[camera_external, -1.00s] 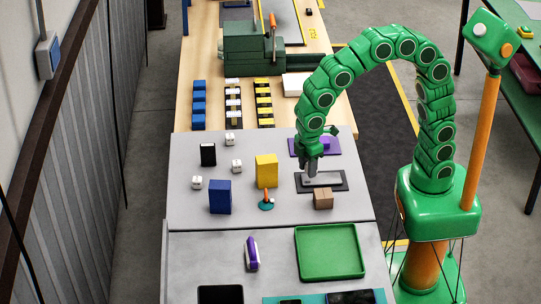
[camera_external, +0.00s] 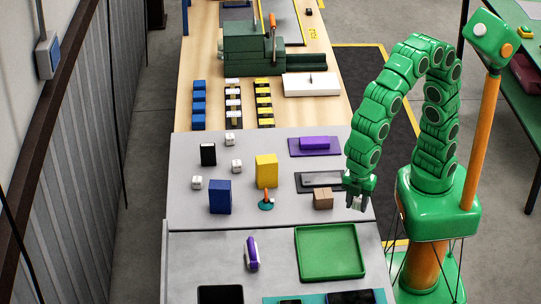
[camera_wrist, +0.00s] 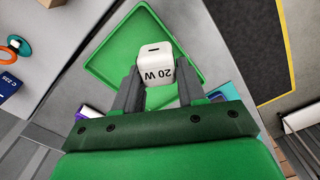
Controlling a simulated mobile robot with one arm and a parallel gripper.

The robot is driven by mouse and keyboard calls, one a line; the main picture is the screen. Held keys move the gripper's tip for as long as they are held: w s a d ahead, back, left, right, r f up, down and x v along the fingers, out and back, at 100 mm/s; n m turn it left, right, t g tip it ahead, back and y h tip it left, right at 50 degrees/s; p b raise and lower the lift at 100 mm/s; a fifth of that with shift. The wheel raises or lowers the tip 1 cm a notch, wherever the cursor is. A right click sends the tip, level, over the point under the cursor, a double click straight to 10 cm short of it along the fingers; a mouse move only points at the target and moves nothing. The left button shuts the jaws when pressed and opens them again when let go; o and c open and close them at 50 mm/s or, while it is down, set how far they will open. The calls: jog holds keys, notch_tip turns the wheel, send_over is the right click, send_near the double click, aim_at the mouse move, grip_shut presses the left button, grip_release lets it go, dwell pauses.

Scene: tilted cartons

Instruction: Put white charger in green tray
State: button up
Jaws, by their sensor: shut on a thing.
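The green tray (camera_external: 300,272) lies flat and empty on the nearer table, in front of and left of my gripper. In the wrist view the green tray (camera_wrist: 112,66) lies beyond and below the charger.
A cardboard box (camera_external: 323,199) stands just left of my gripper, with a dark mat (camera_external: 306,187) bearing a grey object behind it. A purple-and-white object (camera_external: 252,254) lies left of the tray. Yellow (camera_external: 266,171) and blue (camera_external: 220,197) boxes stand further left.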

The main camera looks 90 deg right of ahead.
jog(key=s+a+n, duration=0.1)
jog(key=s+a, duration=0.2)
jog(key=s, duration=0.1)
send_over(337, 270)
jog(key=shift+d+f, duration=0.1)
jog(key=shift+f, duration=6.4)
jog(key=shift+f, duration=0.15)
jog(key=o, duration=1.1)
jog(key=shift+c, duration=0.2)
notch_tip(337, 270, up, 12)
jog(key=shift+r, duration=0.2)
